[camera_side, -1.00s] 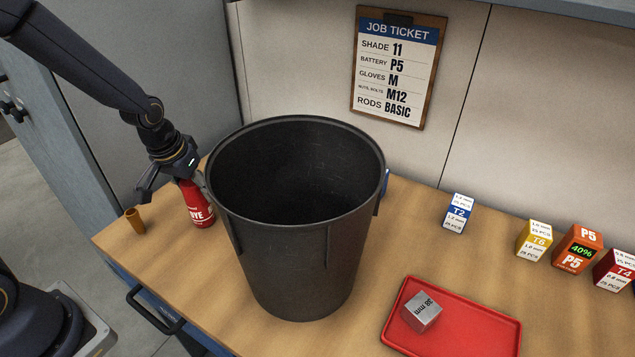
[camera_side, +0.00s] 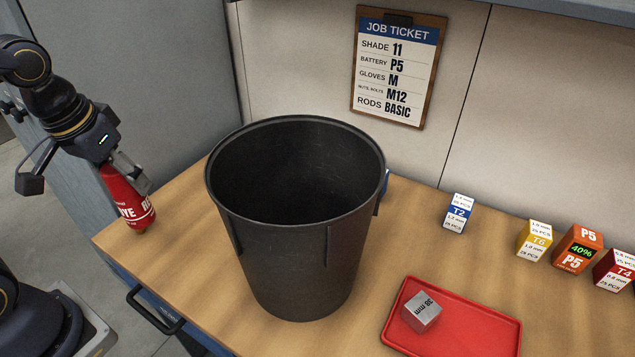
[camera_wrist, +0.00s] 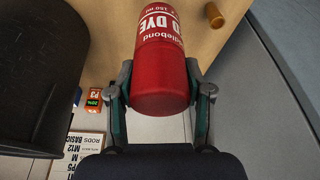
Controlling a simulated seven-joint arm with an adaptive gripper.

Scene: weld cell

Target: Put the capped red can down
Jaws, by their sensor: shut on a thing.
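My gripper (camera_side: 124,172) is shut around the red can (camera_side: 126,205), near its upper end. In the side view the can leans, upper end to the left, at the left end of the bench. It appears to be above the bench top; the gap under it is hard to judge. In the wrist view the can (camera_wrist: 160,60) lies between both fingers (camera_wrist: 159,80), its smooth red end toward the camera. White lettering with "DYE" shows on its side.
A large black bin (camera_side: 295,255) stands right of the can. A small brown cylinder (camera_wrist: 214,14) is on the bench near the can, mostly hidden in the side view. A red tray (camera_side: 465,333) holds a metal block (camera_side: 421,311). Small boxes (camera_side: 534,239) line the right.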

